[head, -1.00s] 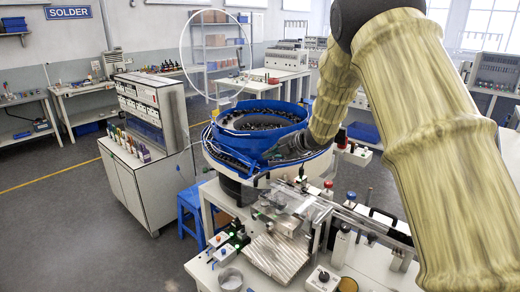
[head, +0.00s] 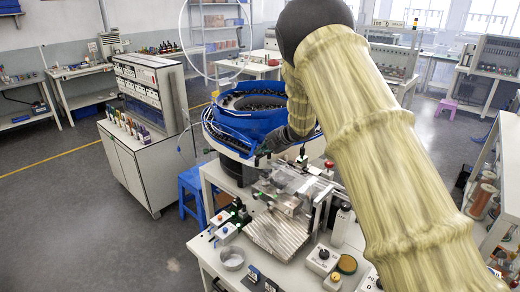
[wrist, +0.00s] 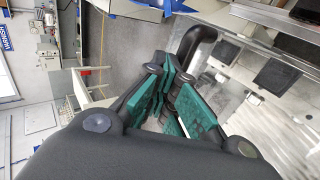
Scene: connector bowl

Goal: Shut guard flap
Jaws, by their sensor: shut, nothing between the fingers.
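A clear panel (head: 306,184), which looks like the guard flap, sits over the fixture on the white bench in front of the blue bowl. Its exact tilt is hard to tell. My gripper (head: 268,156) is small and dark in the head view, near the bowl's front right edge and just behind the panel. In the wrist view my gripper (wrist: 172,92) shows teal finger pads close together with nothing held. A black curved bar (wrist: 197,45) lies just beyond the fingers; contact cannot be told. A clear sheet (wrist: 265,75) over dark squares lies right of it.
The blue bowl feeder (head: 250,112) stands behind the fixture. A ribbed metal plate (head: 282,236), a small dish (head: 231,259) and button boxes (head: 322,260) crowd the bench front.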

